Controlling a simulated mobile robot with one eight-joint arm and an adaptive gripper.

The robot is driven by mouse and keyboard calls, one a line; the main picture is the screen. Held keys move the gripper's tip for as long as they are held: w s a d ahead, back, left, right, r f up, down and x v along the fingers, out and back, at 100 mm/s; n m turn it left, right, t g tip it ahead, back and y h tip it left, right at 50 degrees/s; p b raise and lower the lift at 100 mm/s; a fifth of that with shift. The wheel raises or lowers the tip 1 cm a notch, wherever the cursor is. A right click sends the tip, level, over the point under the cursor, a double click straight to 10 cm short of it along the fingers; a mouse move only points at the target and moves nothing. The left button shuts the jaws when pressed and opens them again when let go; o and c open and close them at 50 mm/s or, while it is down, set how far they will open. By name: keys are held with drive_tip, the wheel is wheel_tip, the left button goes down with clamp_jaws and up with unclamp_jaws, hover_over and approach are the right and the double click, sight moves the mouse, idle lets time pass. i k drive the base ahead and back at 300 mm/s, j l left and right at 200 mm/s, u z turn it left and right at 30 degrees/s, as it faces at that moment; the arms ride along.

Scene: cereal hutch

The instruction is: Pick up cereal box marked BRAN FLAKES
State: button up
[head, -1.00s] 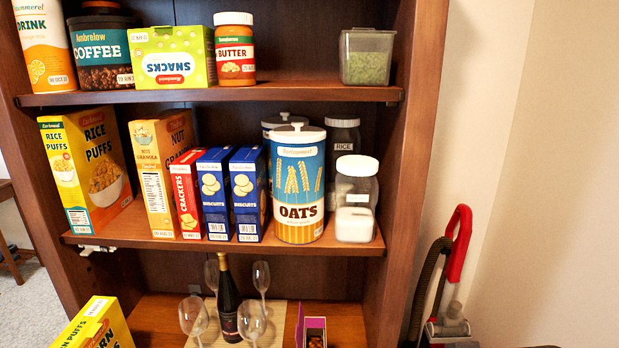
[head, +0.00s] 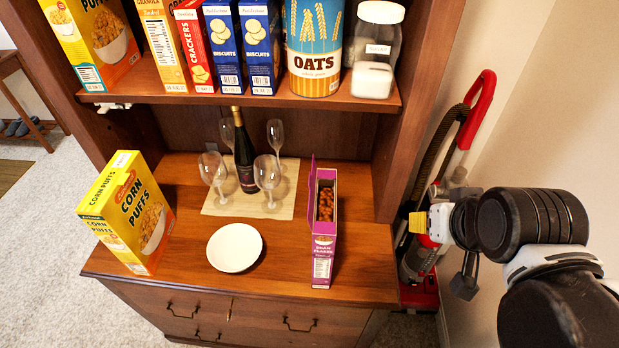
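The BRAN FLAKES box (head: 323,262) is a narrow purple carton standing upright on the wooden counter, right of centre. A narrow side with a white label faces me. My arm comes in from the right edge, and its end (head: 436,224), with white, black and yellow parts, is to the right of the box and apart from it. The fingers cannot be made out clearly, and nothing is seen held.
A white bowl (head: 235,248) stands left of the box. Several wine glasses (head: 213,172) and a dark bottle (head: 244,160) stand on a mat behind. A yellow CORN PUFFS box (head: 130,215) is at left. A shelf (head: 225,98) overhangs the back. A red vacuum cleaner (head: 420,262) stands at right.

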sight(325, 215)
drive_tip(key=k+j, duration=0.15)
drive_tip(key=j, duration=0.2)
drive_tip(key=k+j, duration=0.15)
drive_tip(key=j, duration=0.25)
drive_tip(key=k+j, duration=0.15)
drive_tip(key=j, duration=0.2)
drive_tip(key=k+j+z, duration=0.1)
drive_tip(key=j, duration=0.3)
drive_tip(key=k+j, duration=0.4)
drive_tip(key=j, duration=0.3)
